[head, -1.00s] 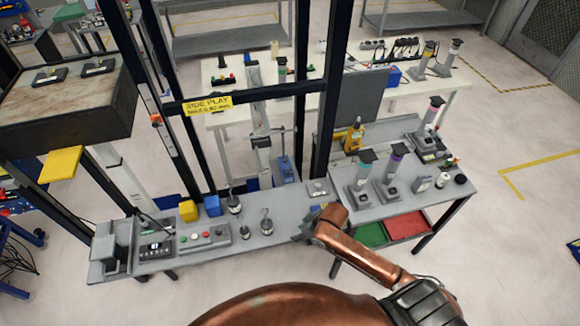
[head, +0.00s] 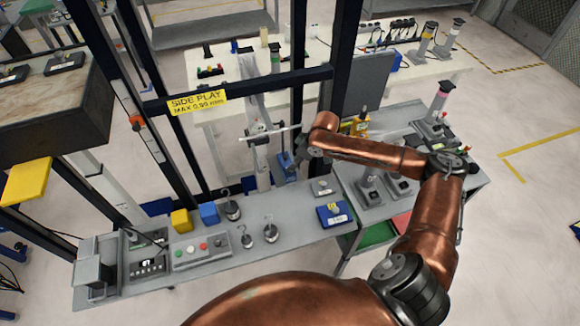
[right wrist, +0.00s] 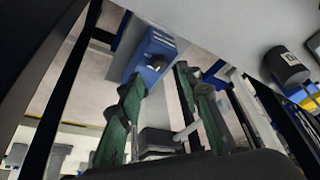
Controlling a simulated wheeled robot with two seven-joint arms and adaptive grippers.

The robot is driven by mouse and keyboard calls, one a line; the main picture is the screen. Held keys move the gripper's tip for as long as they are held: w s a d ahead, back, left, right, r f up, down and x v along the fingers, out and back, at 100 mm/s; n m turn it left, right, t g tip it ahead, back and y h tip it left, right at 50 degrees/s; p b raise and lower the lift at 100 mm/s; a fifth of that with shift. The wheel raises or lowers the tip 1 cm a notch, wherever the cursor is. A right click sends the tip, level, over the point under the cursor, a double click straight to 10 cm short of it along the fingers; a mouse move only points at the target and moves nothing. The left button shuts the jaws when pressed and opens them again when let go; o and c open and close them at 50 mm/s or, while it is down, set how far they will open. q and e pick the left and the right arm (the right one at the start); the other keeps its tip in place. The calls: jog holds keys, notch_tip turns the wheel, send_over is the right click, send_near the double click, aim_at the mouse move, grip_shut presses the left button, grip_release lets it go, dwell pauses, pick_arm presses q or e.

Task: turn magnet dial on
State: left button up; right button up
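A blue block with a round dark knob (right wrist: 157,63), which looks like the magnet base with its dial, shows in the right wrist view just beyond my fingertips. In the head view the blue block (head: 284,172) stands at the back of the grey bench, by the upright column. My right gripper (head: 297,160) is close beside it, its fingers partly hidden by my wrist. In the right wrist view the green-padded fingers (right wrist: 156,84) are apart with nothing between them. I cannot tell which way the dial is set. My left gripper is not in view.
A blue block with a label (head: 334,214) and a small grey block (head: 325,187) lie on the bench nearby. Hooked weights (head: 230,209) and a button box (head: 202,250) stand to the left. A dark crossbar (head: 250,88) with a yellow sign spans the frame posts.

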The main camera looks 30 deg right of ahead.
jog(key=x, duration=0.3)
jog(key=shift+w+f, duration=0.1)
jog(key=shift+f, duration=0.25)
jog(key=shift+w+a+f, duration=0.1)
jog(key=shift+f, duration=0.2)
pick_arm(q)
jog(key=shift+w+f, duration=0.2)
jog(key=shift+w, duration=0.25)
pick_arm(e)
grip_shut()
